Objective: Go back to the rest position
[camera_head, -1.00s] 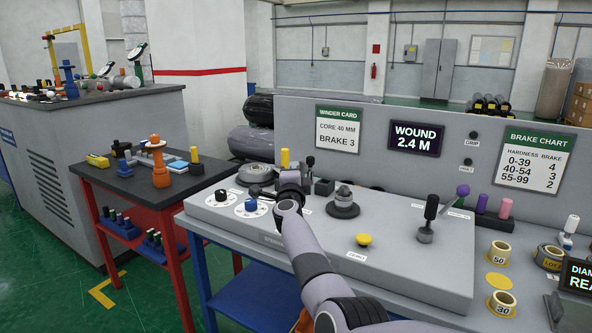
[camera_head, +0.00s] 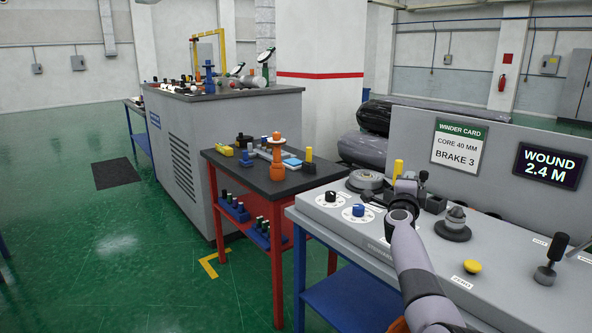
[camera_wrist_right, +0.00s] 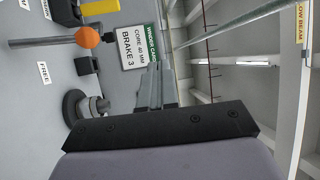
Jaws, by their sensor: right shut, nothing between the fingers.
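My right arm reaches in from the bottom right of the head view, and its gripper (camera_head: 407,184) is over the back of the grey winder bench (camera_head: 325,222), near the black and blue knobs. In the wrist view its two fingers (camera_wrist_right: 157,86) are together with nothing between them. They point towards the green and white winder card (camera_wrist_right: 133,47), which also stands on the bench's back panel in the head view (camera_head: 460,147). My left gripper is not in view.
The bench carries a yellow button (camera_head: 472,267), a black-handled lever (camera_head: 551,262) and a dark spindle (camera_head: 454,226). A red-legged table (camera_head: 258,178) with small parts stands to the left. An orange ball knob (camera_wrist_right: 87,37) is near the fingers in the wrist view. Green floor is free at left.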

